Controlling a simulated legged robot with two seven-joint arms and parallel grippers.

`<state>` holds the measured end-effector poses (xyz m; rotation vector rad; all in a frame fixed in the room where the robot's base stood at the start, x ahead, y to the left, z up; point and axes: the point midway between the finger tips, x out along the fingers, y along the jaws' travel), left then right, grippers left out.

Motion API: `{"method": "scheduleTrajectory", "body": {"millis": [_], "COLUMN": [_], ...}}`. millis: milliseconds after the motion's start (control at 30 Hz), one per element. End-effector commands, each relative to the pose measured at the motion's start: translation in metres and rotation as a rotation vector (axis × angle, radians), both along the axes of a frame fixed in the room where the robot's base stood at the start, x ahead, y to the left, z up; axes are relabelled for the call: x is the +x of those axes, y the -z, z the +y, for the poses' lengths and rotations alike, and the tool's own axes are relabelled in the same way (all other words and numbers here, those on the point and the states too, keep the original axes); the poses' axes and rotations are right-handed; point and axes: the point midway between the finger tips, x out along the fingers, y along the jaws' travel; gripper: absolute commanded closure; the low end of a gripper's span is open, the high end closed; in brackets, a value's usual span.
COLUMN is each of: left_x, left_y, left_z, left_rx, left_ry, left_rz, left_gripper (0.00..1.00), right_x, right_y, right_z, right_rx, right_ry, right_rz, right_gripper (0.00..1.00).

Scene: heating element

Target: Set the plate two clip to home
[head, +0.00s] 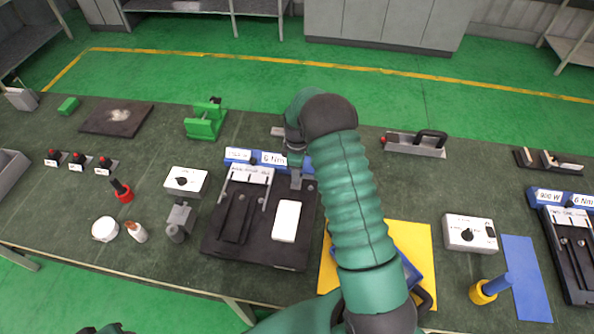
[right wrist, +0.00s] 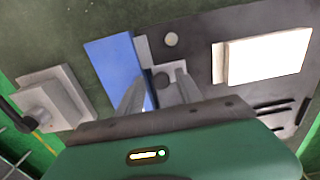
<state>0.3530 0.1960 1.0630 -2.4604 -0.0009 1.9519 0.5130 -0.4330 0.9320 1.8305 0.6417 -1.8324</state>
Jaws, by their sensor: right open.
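A black plate (head: 285,252) lies in the middle of the bench, with a blue labelled strip (head: 238,155) along its far edge. A light grey clip bracket (head: 250,174) sits at its far left. A grey clip piece (right wrist: 145,50) with a dark round knob (right wrist: 161,81) is at the plate's corner by the blue strip. My right gripper (head: 297,184) is open over the far right of this plate. In the right wrist view its fingers (right wrist: 155,90) are on either side of the knob; contact cannot be told. My left gripper is not clearly seen.
A second black plate (head: 567,262) with a blue strip lies at the far right. A white block (head: 286,221) rests on the middle plate. A white dial box (head: 187,181) stands to its left. A yellow sheet (head: 412,235) lies under my right arm, which hides part of the bench.

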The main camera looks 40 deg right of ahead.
Motion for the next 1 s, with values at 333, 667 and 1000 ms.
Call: {"method": "scheduleTrajectory", "body": {"millis": [333,667,1000], "left_x": [0.0000,0.0000,0.0000], "left_y": [0.0001,0.0000,0.0000], "left_z": [0.0000,0.0000,0.0000], "left_rx": [0.000,0.000,0.000], "left_ry": [0.000,0.000,0.000], "left_rz": [0.000,0.000,0.000], "left_gripper": [0.54,0.54,0.54], "right_x": [0.0002,0.0006,0.0010], "right_y": [-0.0003,-0.0008,-0.0013], "right_z": [-0.0002,-0.0006,-0.0010], "right_rx": [0.000,-0.002,-0.002], "right_ry": [0.000,0.000,0.001], "right_rz": [0.000,-0.001,-0.003], "right_gripper": [0.94,1.00,1.00]}}
